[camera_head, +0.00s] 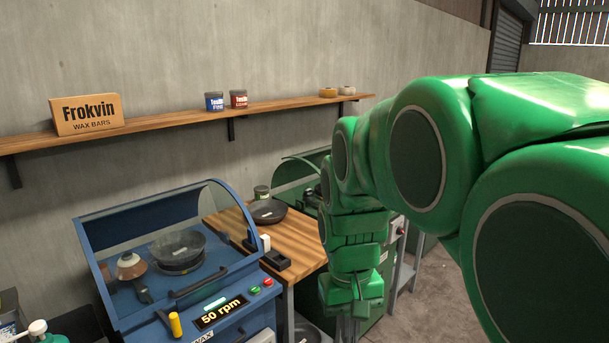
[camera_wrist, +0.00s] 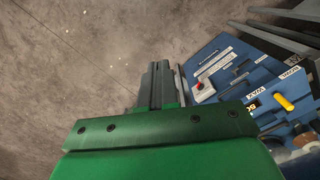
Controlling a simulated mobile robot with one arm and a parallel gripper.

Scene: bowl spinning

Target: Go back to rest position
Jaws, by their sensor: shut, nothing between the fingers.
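My gripper (camera_wrist: 157,82) shows in the wrist view as dark fingers pressed together, empty, pointing over the bare floor beside a blue machine. In the head view my gripper (camera_head: 346,328) hangs pointing down at the end of my green arm, in front of the wooden table and right of the blue machine. It touches nothing that I can see. The blue machine (camera_head: 165,231) has a clear curved cover over a dark bowl (camera_head: 178,250), and its display reads 50 rpm. The same machine shows in the wrist view (camera_wrist: 235,75), with a red button and a yellow handle.
A wooden table (camera_head: 297,247) holds a dark bowl (camera_head: 267,211). A green machine (camera_head: 376,301) stands behind my arm. A wall shelf (camera_head: 170,119) carries a Frokvin box (camera_head: 87,114), two tins and two rolls. Open concrete floor (camera_wrist: 60,60) lies left of the blue machine in the wrist view.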

